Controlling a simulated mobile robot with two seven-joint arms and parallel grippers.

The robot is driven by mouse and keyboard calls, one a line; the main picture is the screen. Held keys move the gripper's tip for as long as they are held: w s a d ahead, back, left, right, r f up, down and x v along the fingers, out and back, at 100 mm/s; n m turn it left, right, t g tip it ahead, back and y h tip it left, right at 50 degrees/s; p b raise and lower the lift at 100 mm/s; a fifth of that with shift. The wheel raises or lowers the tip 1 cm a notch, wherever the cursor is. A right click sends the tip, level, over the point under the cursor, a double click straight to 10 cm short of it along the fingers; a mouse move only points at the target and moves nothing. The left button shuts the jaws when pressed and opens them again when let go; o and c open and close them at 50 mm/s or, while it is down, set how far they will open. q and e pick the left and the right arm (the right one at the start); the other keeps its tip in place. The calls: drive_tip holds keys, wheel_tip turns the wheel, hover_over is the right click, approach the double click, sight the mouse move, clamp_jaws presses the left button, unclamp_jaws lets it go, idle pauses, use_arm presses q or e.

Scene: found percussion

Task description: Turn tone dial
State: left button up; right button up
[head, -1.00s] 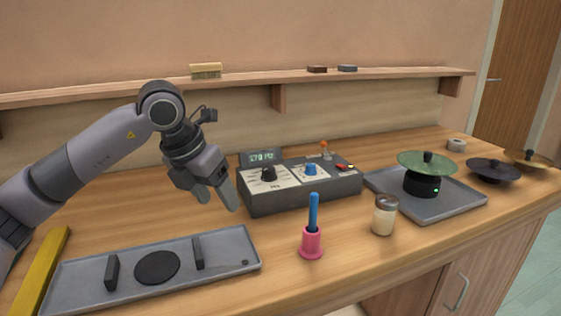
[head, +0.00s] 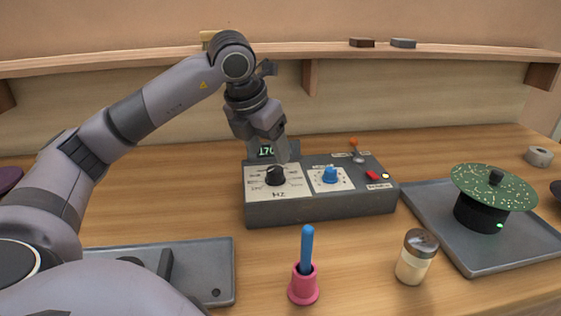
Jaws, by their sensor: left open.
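The grey control box (head: 320,209) stands on the wooden bench in the middle of the view. A black dial (head: 275,176) sits on its left white panel, marked Hz. A blue dial (head: 330,175) sits on the panel to its right. A small display (head: 266,152) at the back left is partly hidden by my gripper; "170" shows on it. My left gripper (head: 283,157) is open, pointing down just above and behind the black dial, with nothing in it. I cannot tell whether it touches the dial. My right gripper is not in view.
A blue-handled tool stands in a pink holder (head: 303,286) in front of the box. A shaker jar (head: 414,260) is to its right. A grey tray (head: 462,250) bears a black drum with a green disc (head: 492,187). Another grey tray (head: 205,265) lies front left.

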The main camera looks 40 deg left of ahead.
sight(275, 168)
use_arm(q)
drive_tip(key=x, duration=0.5)
drive_tip(key=shift+f, duration=0.4)
drive_tip(key=c, duration=1)
